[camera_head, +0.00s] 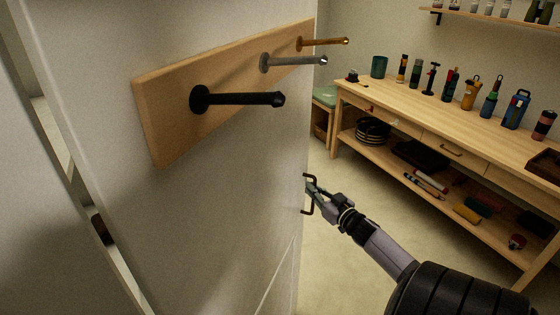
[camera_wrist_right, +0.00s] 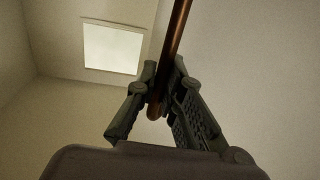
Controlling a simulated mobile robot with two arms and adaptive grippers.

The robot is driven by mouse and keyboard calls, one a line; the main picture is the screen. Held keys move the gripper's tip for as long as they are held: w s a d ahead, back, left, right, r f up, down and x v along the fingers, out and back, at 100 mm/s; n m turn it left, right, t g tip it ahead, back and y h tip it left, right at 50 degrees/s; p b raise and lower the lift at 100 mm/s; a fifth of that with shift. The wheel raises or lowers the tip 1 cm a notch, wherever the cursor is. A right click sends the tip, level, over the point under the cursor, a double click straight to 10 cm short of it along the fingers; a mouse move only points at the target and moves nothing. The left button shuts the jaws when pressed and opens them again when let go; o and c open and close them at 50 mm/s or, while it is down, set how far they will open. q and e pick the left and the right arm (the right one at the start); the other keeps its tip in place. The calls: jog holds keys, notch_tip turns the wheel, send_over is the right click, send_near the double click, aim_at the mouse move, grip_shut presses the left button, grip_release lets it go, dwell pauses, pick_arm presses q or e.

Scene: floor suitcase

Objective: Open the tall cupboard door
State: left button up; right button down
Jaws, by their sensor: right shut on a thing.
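The tall cupboard (camera_head: 235,170) fills the left of the head view as a pale, upright panel. A dark bronze bar handle (camera_head: 306,177) stands out at its right edge. The handle shows in the right wrist view (camera_wrist_right: 178,30) as a copper-brown bar. My right gripper (camera_head: 313,193) is shut on this handle, and its fingers show on both sides of the bar in the wrist view (camera_wrist_right: 160,95). The door's front face is mostly turned away, so I cannot tell how far it stands open. My left gripper is not in view.
A wooden rail (camera_head: 165,120) with a black, a grey and a brass hook juts from the near panel. A workbench (camera_head: 440,120) with several tools and a lower shelf stands at the right. Clear floor (camera_head: 350,240) lies between the cupboard and bench.

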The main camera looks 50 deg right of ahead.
jog(key=s+d+m+g+h+p, duration=0.1)
jog(key=s+m+g+h+p, duration=0.2)
jog(key=s, duration=2.4)
jog(key=m+h+p, duration=0.2)
jog(key=h+p, duration=0.2)
jog(key=p, duration=0.1)
jog(key=shift+s+d+g+h+p, duration=0.2)
jog(key=shift+d+g+h+p, duration=0.1)
jog(key=shift+d+g, duration=0.1)
jog(key=shift+r, duration=0.1)
jog(key=c, duration=2)
grip_release()
jog(key=shift+o, duration=0.2)
jog(key=shift+a, duration=0.15)
jog(key=v, duration=1.2)
